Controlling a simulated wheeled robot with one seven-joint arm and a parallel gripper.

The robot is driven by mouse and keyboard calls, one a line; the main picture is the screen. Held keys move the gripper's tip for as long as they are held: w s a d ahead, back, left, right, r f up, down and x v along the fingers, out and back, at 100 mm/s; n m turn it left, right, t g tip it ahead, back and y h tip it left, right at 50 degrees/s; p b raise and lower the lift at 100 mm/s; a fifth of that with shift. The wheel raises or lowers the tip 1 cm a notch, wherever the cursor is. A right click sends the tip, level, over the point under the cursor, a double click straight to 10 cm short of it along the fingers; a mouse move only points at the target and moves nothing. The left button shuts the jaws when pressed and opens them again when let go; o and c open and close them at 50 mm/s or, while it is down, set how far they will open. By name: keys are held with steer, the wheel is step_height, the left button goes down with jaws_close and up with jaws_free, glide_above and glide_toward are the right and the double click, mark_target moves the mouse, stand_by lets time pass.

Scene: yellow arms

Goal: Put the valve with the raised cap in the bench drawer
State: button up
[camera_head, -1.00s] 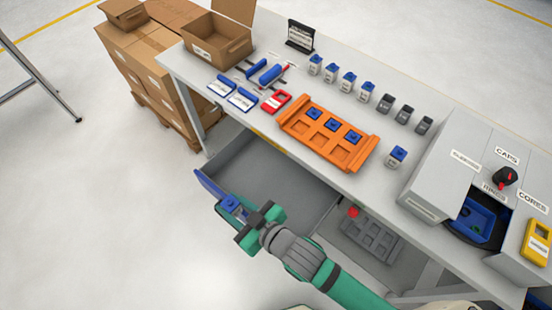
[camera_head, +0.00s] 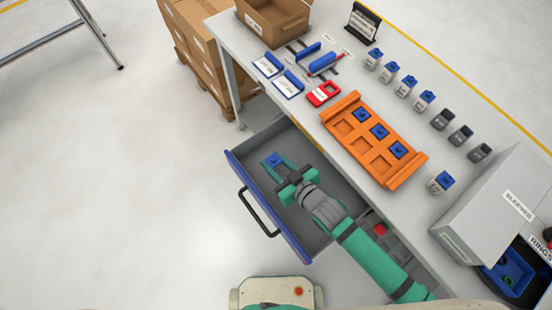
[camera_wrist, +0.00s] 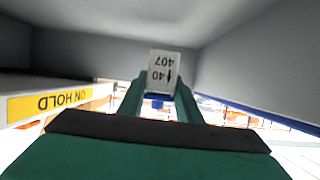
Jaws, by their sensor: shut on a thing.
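My gripper (camera_head: 277,166) is shut on a small pale valve with a blue cap (camera_head: 273,160). It is over the inside of the open bench drawer (camera_head: 262,200), behind the blue front panel and handle. In the wrist view the valve (camera_wrist: 164,70) sits between the fingertips, its label reading 407 and 40 upside down. Grey drawer surfaces (camera_wrist: 250,60) surround it. I cannot tell whether the valve touches the drawer floor. The wrist picture looks inverted, and a yellow ON HOLD label (camera_wrist: 62,102) shows at the left.
On the bench, an orange tray (camera_head: 408,175) holds several blue-capped pieces. Several blue-capped valves (camera_head: 405,87) and dark ones (camera_head: 460,135) stand behind it; another blue-capped valve (camera_head: 440,183) stands to its right. A grey cabinet (camera_head: 490,205) stands at the right. The drawer floor looks mostly clear.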

mark_target(280, 169)
steer(key=shift+w+d+f, duration=0.15)
steer(key=shift+w+f, duration=0.15)
steer(key=shift+f, duration=0.2)
steer(key=f, duration=0.3)
steer(key=shift+w+d, duration=0.1)
steer(key=shift+w, duration=0.15)
steer(key=shift+s+d+f, duration=0.15)
steer(key=shift+f, duration=0.1)
steer(key=o, duration=1.1)
steer(key=shift+v, duration=3.8)
